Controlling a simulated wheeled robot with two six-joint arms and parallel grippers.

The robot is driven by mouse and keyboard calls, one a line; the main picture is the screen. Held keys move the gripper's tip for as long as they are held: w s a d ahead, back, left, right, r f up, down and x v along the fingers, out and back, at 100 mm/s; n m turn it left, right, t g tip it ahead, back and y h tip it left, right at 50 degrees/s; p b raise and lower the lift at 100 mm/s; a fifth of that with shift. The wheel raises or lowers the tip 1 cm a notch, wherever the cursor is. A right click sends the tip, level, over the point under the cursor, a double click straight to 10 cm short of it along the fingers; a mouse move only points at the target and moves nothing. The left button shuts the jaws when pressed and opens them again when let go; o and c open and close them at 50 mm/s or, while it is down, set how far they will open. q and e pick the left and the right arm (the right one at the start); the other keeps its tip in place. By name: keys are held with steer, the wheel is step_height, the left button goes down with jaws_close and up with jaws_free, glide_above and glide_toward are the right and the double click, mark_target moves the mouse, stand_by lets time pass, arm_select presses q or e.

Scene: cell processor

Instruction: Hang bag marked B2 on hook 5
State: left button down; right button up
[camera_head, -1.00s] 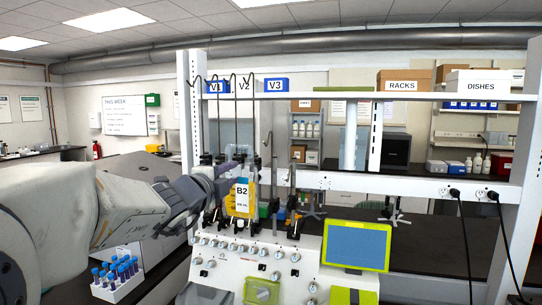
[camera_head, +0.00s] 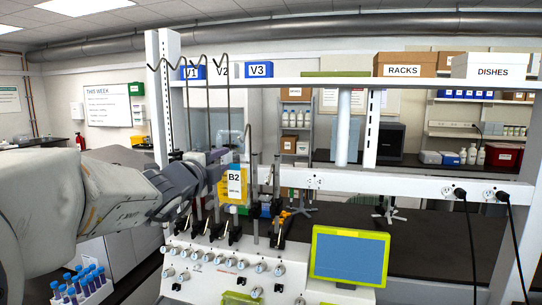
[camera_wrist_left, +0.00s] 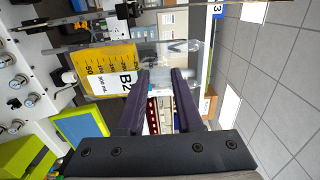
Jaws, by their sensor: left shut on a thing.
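Several dark hooks (camera_head: 188,62) stand on tall rods above the processor, higher than the gripper. I cannot read any hook number, so I cannot tell which is hook 5. My right gripper is not in view.
A white shelf frame (camera_head: 290,83) stands behind the processor, with bins marked V1 (camera_head: 192,72) and V3 (camera_head: 259,69) on it. The processor's screen (camera_head: 349,255) is at the right. A rack of blue-capped tubes (camera_head: 82,285) stands at the lower left.

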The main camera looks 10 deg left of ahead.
mark_target(235, 156)
arm_select(q)
steer(key=shift+w+a+r, duration=0.1)
steer(key=shift+w+a, duration=0.3)
steer(key=shift+w, duration=0.1)
steer(key=w, duration=0.2)
steer(key=shift+w+d, duration=0.3)
steer(key=shift+w+f+b, duration=0.2)
steer(key=shift+w+b, duration=0.1)
steer(key=shift+w, duration=1.5)
steer(key=shift+w+d+f, duration=0.1)
steer(key=shift+w+f, duration=0.15)
steer(key=shift+w, duration=0.1)
steer(key=shift+w+f+b, duration=0.85)
steer(key=shift+f+b, duration=0.05)
steer(key=shift+b, duration=0.3)
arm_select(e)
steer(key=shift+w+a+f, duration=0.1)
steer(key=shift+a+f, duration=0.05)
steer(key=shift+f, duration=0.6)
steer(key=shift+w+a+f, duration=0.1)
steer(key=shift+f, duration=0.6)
arm_select(q)
steer(key=shift+f+b, duration=0.25)
steer(key=shift+b, duration=0.1)
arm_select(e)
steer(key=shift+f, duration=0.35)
